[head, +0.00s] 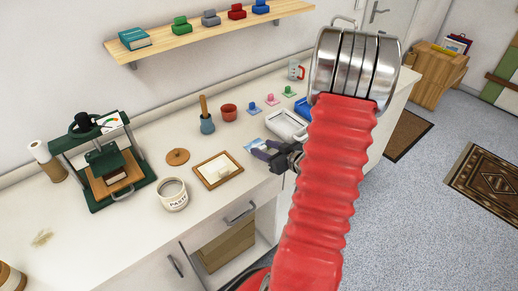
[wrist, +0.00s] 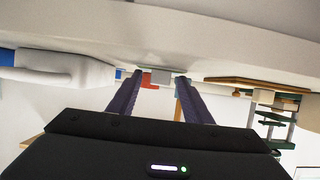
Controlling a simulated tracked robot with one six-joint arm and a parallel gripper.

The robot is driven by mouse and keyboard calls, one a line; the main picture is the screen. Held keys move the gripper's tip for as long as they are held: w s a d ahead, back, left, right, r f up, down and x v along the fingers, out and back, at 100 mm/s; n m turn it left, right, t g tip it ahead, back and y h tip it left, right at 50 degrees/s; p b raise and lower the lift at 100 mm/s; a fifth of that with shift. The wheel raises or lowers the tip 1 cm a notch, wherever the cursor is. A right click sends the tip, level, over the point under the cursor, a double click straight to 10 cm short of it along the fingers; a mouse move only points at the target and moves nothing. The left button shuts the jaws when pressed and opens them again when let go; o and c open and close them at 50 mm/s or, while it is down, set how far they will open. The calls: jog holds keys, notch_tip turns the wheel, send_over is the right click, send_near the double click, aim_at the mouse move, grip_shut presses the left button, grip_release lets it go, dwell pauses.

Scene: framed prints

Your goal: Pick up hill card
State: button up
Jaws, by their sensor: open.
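A small light-blue card (head: 253,144), which may be the hill card, lies on the white counter (head: 225,130) and is partly hidden by my gripper. Its picture is too small to make out. My gripper (head: 258,150) has dark purple fingers, open, reaching left at the counter's front part, right by this card. In the wrist view, which is upside down, the two fingers (wrist: 160,80) stand apart with a pale grey strip (wrist: 160,75) between their tips. I cannot tell whether that strip is the card. Another small coloured picture (head: 110,122) shows at the green press.
A wooden frame (head: 217,172) lies left of my gripper, with a paste tub (head: 173,194) and green press (head: 104,170) further left. A white tray (head: 287,125) stands close on the right. Behind are a red bowl (head: 229,112) and small coloured pieces (head: 271,99).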

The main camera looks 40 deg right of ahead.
jog(key=c, duration=1.1)
jog(key=shift+r, duration=0.1)
jog(key=shift+c, duration=0.2)
notch_tip(320, 180, up, 10)
dwell(0.5)
